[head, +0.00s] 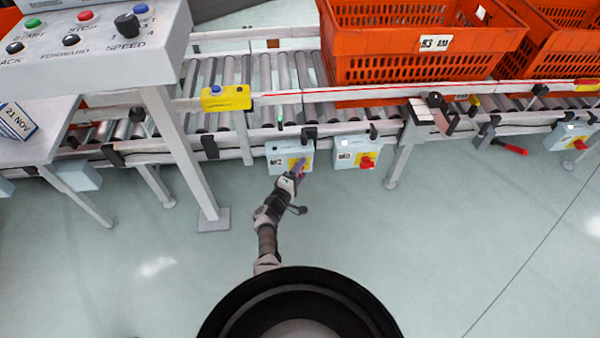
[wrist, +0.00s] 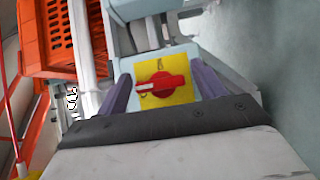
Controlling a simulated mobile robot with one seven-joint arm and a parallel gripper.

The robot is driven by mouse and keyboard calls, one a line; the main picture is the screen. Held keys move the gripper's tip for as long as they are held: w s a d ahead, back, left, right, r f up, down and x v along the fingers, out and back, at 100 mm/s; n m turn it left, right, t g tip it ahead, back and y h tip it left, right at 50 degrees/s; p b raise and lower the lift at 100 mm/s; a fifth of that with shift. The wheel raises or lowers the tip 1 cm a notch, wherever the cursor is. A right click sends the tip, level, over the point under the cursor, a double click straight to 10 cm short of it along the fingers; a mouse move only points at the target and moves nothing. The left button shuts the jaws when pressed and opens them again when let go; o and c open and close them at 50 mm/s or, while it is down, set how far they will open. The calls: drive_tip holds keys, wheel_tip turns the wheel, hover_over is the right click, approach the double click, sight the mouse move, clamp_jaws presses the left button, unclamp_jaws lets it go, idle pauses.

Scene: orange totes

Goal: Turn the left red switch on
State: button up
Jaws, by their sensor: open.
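Two light-blue switch boxes hang side by side under the conveyor in the head view. The left box (head: 276,153) has a yellow plate, and its red switch is hidden behind my gripper there. The right box has its own red switch (head: 367,162) on a yellow plate. My gripper (head: 299,168) is in front of the left box. In the wrist view a red switch (wrist: 162,86) with a white pointer mark sits on a yellow plate (wrist: 182,68). My two purple fingers stand open on either side of it, apart from the knob as far as I can see.
The roller conveyor (head: 290,72) runs above the boxes, with an orange tote (head: 400,40) on it. A conveyor leg (head: 404,150) stands right of the boxes. A control desk (head: 90,50) stands at the left. The floor in front is clear.

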drive_tip(key=c, duration=1)
